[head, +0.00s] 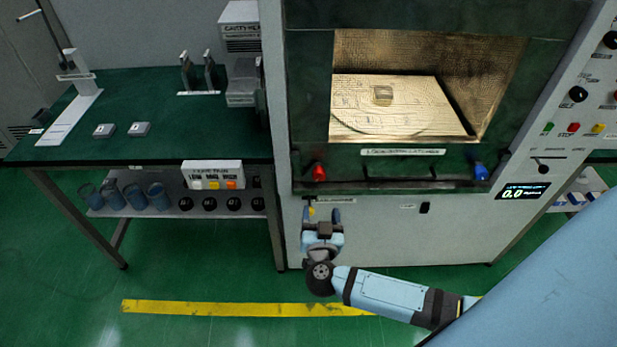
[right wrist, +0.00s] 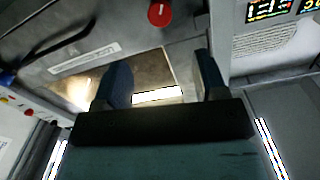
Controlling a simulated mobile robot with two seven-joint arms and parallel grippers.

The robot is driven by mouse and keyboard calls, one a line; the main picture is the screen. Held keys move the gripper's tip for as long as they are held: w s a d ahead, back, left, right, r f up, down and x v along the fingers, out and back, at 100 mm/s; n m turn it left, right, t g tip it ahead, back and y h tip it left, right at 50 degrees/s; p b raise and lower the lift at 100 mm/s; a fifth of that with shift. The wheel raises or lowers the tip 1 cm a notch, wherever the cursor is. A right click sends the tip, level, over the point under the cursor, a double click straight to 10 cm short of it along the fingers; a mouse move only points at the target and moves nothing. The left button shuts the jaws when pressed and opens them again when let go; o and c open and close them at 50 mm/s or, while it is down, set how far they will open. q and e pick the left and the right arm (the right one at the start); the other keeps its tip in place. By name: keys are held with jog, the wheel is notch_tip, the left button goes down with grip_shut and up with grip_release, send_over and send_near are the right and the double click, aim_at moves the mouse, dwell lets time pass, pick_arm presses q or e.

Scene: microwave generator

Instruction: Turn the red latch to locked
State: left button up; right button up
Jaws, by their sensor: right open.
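The red latch (head: 319,172) is a small red knob at the left of the green strip below the generator's chamber window. It also shows in the right wrist view as a round red knob (right wrist: 160,14) at the top, beyond my fingertips. My right gripper (head: 322,213) is open and empty, in front of the cabinet, lower in the picture than the red latch and apart from it. Its two dark fingers (right wrist: 163,75) are spread in the right wrist view. The blue latch (head: 480,172) sits at the right of the same strip. My left gripper is not in view.
The lit chamber (head: 440,85) holds a small block (head: 383,95). A handle bar and a label (head: 403,152) lie between the latches. A control panel with a display (head: 523,191) is at the right. A green bench (head: 150,100) stands left.

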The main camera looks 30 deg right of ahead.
aim_at(319, 177)
jog(key=x, duration=1.3)
jog(key=c, duration=0.9)
